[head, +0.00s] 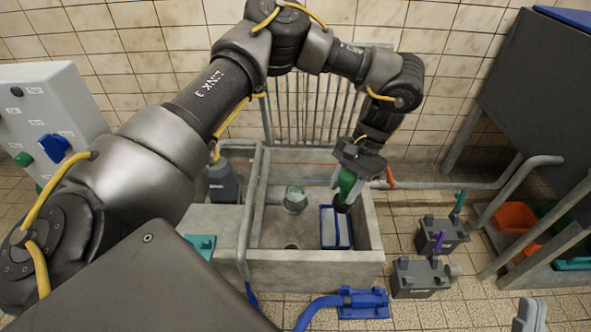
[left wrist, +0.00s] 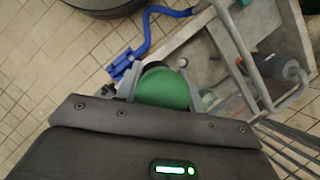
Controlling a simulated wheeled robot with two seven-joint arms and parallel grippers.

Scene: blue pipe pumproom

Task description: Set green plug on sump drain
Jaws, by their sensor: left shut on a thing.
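My left gripper (head: 346,184) is shut on the green plug (head: 346,186), held over the right part of the concrete sump (head: 368,240). The plug's dark lower end hangs above the blue-rimmed tray. In the left wrist view the green plug (left wrist: 164,88) shows as a round green top between the two grey fingers. A round opening (head: 292,246) in the sump floor, near the front wall, looks like the drain; it lies left of the plug and is apart from it. A grey part at the bottom right edge looks like my right gripper (head: 530,316); its jaws are not clear.
A blue-rimmed tray (head: 336,228) stands inside the sump at right. A pale green round fitting (head: 295,199) is at its back. A grey pipe rail (head: 252,215) crosses its left side. A blue hose (head: 320,308) and grey valve blocks (head: 421,277) lie outside.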

